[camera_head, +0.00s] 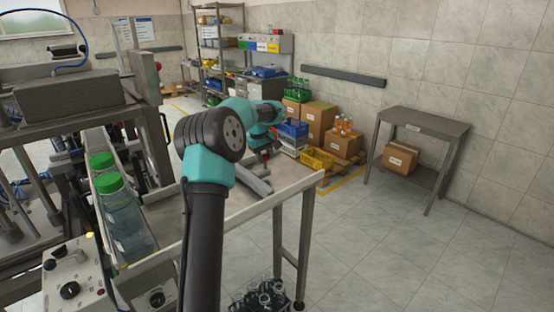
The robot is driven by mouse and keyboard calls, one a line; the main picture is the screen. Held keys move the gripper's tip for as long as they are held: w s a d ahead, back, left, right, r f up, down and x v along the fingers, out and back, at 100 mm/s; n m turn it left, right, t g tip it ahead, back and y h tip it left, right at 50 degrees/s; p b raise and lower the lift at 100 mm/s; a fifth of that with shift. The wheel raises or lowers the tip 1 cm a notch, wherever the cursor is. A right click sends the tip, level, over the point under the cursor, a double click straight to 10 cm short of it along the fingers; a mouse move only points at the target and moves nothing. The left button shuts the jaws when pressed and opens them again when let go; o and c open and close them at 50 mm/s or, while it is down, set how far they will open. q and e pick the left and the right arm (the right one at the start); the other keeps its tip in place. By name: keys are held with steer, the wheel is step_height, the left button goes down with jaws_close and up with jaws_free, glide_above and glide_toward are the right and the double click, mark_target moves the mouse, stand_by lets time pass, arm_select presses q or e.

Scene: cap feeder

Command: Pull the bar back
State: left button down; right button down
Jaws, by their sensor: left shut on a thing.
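My left arm, teal and black, rises across the middle, and its forearm reaches away over the metal table. My left gripper (265,153) points down at the table's far right part, small and partly hidden by the wrist. It is shut on a grey bar (253,181) that lies low across the table top. The exact grip on the bar is too small to see. My right gripper is out of the picture.
Clear bottles with green caps (109,183) stand in a lane on the left, beside the machine. A control box (75,285) with knobs is at the lower left. A crate of bottles (262,297) is below the table. The floor on the right is free.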

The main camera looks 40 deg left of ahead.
mark_target(259, 170)
arm_select(q)
steer(key=shift+w+r, duration=0.1)
steer(key=shift+w, duration=0.15)
steer(key=c, duration=0.8)
jaws_free()
steer(key=shift+w, duration=0.1)
steer(key=s+r, duration=0.1)
steer(key=r, duration=0.4)
steer(key=s+r, duration=0.1)
steer(key=r, duration=0.5)
steer(key=s+a+r, duration=0.1)
steer(key=r, duration=0.5)
steer(key=shift+s, duration=0.15)
